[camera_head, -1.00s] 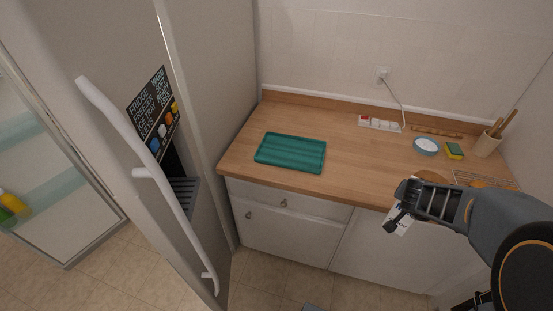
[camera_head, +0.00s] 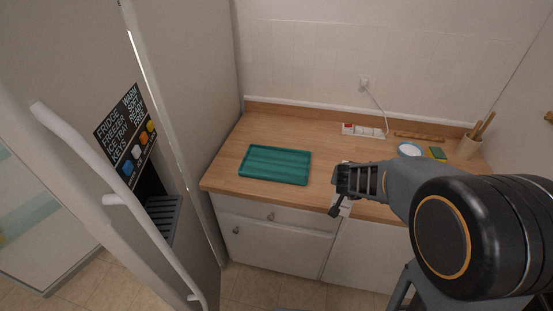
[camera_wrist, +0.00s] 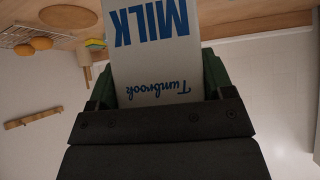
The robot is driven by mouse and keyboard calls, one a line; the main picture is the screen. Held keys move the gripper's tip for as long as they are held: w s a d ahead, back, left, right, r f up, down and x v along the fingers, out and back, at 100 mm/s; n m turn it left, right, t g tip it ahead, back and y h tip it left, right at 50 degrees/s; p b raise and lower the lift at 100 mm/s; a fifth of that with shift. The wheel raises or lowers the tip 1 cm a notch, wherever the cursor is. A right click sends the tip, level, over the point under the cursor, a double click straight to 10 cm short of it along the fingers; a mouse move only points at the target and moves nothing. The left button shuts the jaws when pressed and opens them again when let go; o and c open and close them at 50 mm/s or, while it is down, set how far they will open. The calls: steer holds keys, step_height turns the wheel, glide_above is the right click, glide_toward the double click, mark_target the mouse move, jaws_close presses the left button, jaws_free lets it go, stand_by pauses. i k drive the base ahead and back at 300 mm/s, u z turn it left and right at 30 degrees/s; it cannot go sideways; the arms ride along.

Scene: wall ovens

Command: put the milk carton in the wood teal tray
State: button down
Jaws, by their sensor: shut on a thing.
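The milk carton (camera_wrist: 152,50), white with blue lettering, fills the middle of the wrist view between my fingers. My gripper (camera_head: 340,197) is shut on it, at the front edge of the counter. In the head view only a small pale part of the carton (camera_head: 346,208) shows below the gripper; the rest is hidden. The teal tray (camera_head: 275,164) lies flat and empty on the wooden counter, to the left of my gripper and apart from it.
A power strip (camera_head: 363,130), a blue-white bowl (camera_head: 409,150), a sponge (camera_head: 438,154) and a utensil holder (camera_head: 468,147) stand at the counter's back right. The fridge (camera_head: 95,190) with its long handle rises at the left. The counter between tray and gripper is clear.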

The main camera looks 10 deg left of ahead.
mark_target(271, 164)
steer(key=i, duration=0.55)
steer(key=u, duration=1.85)
steer(key=i, duration=0.5)
